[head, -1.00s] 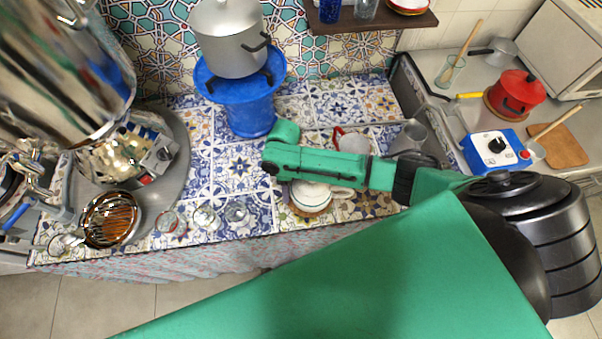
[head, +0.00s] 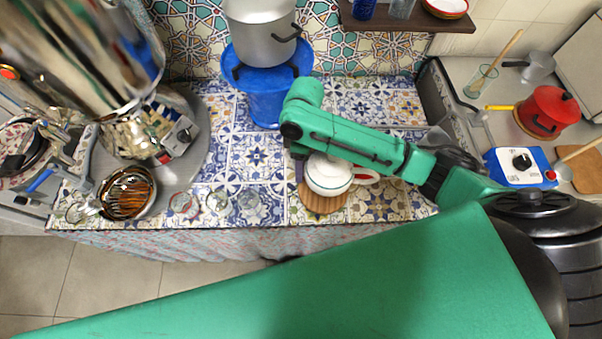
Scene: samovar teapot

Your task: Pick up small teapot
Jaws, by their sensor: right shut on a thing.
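The small white teapot (head: 328,176) is at the front of the tiled counter, over a round wooden board (head: 322,204). It appears raised a little above the board. My right gripper (head: 304,160) comes down at the teapot's left side and is shut on it. My left gripper is not in view.
A red-and-white item (head: 366,176) sits right of the teapot, partly hidden. A blue stand (head: 265,100) holds a grey pot (head: 262,35) behind. The large shiny samovar (head: 85,50) is at left. Small glasses (head: 217,201) line the counter's front edge.

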